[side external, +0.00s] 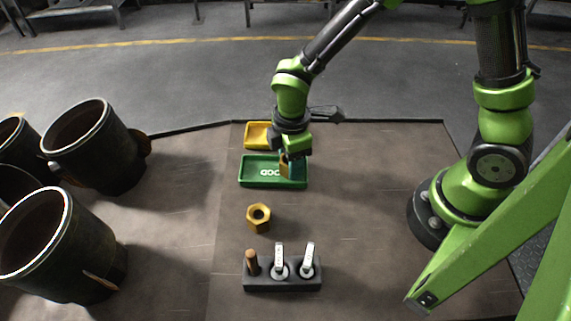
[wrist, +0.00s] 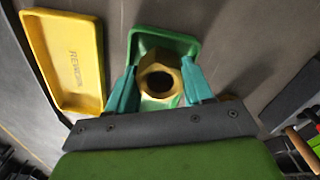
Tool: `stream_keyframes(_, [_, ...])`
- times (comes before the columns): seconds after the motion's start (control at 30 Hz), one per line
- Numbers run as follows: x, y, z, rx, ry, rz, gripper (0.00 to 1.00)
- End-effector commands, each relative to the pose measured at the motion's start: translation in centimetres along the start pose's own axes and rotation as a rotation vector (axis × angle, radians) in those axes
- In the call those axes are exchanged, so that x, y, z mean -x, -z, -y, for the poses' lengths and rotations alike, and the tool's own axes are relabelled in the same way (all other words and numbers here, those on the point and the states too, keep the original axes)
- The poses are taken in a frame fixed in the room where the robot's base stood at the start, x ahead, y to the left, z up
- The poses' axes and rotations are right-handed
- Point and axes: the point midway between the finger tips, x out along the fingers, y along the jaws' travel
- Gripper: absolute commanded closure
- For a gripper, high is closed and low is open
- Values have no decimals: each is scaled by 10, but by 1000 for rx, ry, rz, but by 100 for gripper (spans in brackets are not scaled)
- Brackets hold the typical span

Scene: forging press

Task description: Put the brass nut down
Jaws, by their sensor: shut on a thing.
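My gripper (side external: 291,163) is shut on a brass nut (side external: 284,168), over the right part of the green tray (side external: 248,181). In the wrist view the nut (wrist: 162,57) sits between the two teal fingers (wrist: 160,84), its hole facing the camera, with the green tray (wrist: 172,39) behind it. I cannot tell whether the nut touches the tray floor. A second brass hex nut (side external: 258,212) stands on the table in front of the green tray, apart from my gripper.
A yellow tray (side external: 256,135) lies behind the green one; it reads "REWORK" in the wrist view (wrist: 65,55). A dark holder (side external: 283,284) with several upright tools stands at the front. Large dark pipe pieces (side external: 68,255) stand at left. The table right of the trays is clear.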

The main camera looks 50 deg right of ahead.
Motion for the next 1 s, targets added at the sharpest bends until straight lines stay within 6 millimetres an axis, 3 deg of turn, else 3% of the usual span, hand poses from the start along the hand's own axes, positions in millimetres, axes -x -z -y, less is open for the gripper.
stream_keyframes(0.63, [-18,-5,0,0,6,10,100])
stream_keyframes(0.67, [-19,-6,1,0,7,11,46])
stream_keyframes(0.8, [-19,-6,1,2,7,11,24])
stream_keyframes(1.0, [-6,-5,0,3,5,8,24])
